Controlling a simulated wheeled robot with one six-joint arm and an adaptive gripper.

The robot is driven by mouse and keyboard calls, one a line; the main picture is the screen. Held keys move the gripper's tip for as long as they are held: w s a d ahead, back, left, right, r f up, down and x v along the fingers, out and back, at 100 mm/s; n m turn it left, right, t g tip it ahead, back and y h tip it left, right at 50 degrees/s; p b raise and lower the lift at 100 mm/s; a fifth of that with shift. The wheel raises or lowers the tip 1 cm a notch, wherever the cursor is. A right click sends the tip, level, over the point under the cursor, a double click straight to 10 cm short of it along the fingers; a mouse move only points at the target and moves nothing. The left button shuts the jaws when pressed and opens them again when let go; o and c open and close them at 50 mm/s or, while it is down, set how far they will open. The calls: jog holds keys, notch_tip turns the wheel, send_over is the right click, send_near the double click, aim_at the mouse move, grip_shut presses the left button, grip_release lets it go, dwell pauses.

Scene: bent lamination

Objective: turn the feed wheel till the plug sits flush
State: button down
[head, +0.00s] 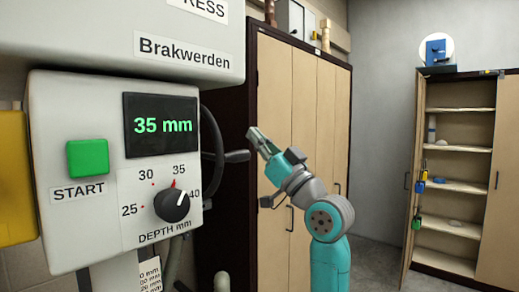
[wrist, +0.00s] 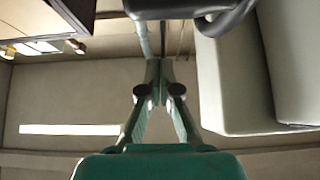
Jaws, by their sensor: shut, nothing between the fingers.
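The feed wheel (head: 211,150) is a dark ring on the right side of the press, seen nearly edge-on, with a dark handle (head: 237,156) sticking out to the right. In the wrist view, a dark curved part, apparently the wheel (wrist: 232,20), shows at the top edge. My gripper (head: 253,135) is just right of and slightly above the handle in the head view; whether it touches the handle I cannot tell. Its green fingers meet at the tips in the wrist view (wrist: 158,68), with nothing between them. I see no plug in either view.
The press panel has a display (head: 161,125) reading 35 mm, a green START button (head: 87,158) and a depth knob (head: 172,204). A tall wooden cabinet (head: 285,85) stands behind my arm. An open shelf cabinet (head: 458,160) stands at the right, with bare floor before it.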

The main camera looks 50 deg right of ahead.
jog(key=v, duration=0.9)
jog(key=shift+f, duration=0.55)
jog(key=shift+d, duration=0.1)
